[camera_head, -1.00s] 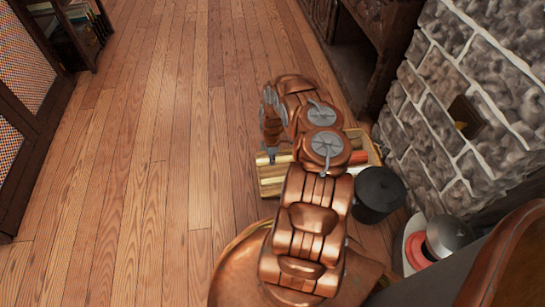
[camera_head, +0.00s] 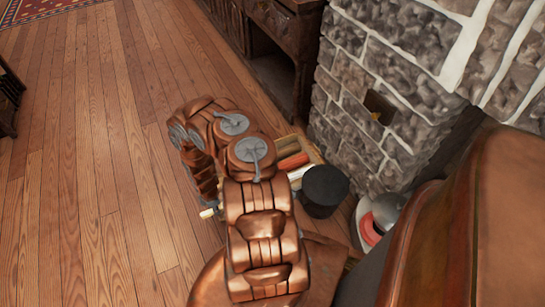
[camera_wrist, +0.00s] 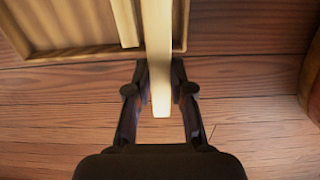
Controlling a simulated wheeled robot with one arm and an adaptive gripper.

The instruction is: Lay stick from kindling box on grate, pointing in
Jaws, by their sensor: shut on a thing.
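My gripper (camera_wrist: 160,78) is shut on a pale stick (camera_wrist: 157,40), with one dark finger on each side of it. The stick runs up out of the top of the wrist view, and its near end sticks out between the fingers. The wooden kindling box (camera_wrist: 95,54) lies below at the upper left of that view, with another pale stick inside. In the head view, the box (camera_head: 318,157) shows partly behind my copper arm, with a red-orange piece and pale pieces in it. A pale stick end (camera_head: 208,213) shows left of my arm. I cannot make out the grate.
A black bucket (camera_head: 325,190) stands right beside the box. A stone chimney wall (camera_head: 390,85) rises at the right, with a dark recess below. The plank floor (camera_head: 90,170) at left is clear.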

